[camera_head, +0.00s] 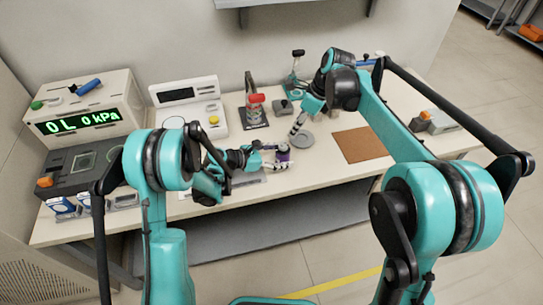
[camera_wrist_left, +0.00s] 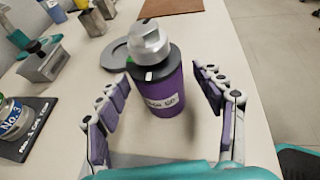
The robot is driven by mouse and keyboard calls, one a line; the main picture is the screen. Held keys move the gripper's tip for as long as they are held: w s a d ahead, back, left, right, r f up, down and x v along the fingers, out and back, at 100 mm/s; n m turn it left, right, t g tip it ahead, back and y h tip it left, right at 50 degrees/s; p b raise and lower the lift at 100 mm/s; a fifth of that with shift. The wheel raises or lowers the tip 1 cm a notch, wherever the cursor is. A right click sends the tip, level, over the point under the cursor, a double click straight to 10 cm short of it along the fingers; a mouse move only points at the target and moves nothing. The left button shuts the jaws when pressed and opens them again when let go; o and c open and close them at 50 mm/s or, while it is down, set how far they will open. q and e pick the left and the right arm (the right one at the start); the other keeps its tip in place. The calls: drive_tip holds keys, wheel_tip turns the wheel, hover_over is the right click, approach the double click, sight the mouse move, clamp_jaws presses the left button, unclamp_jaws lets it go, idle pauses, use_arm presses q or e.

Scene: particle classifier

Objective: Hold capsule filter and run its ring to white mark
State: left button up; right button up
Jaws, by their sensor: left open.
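The capsule filter (camera_wrist_left: 168,95) stands upright on the table in the left wrist view. It has a purple labelled body, a black collar with a short white mark (camera_wrist_left: 149,76), and a silver ribbed top (camera_wrist_left: 150,42). Its purple body is small in the head view (camera_head: 283,154). My left gripper (camera_wrist_left: 162,75) is open, with one finger on each side of the filter and visible gaps to it. In the head view my left gripper (camera_head: 268,156) is beside the filter. My right gripper (camera_head: 296,126) is above the table behind the filter; its fingers are too small to read.
A grey disc (camera_head: 302,139) lies just behind the filter, and a brown mat (camera_head: 362,146) lies to the right. A pressure display (camera_head: 76,119) and a white device (camera_head: 188,100) stand left. A red-topped item (camera_head: 255,105) stands behind. The right front tabletop is clear.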

use_arm(q)
drive_tip(key=shift+w+d+f, duration=0.2)
drive_tip(key=shift+w+d, duration=0.05)
drive_tip(key=shift+d, duration=0.2)
drive_tip(key=shift+c, duration=0.4)
clamp_jaws()
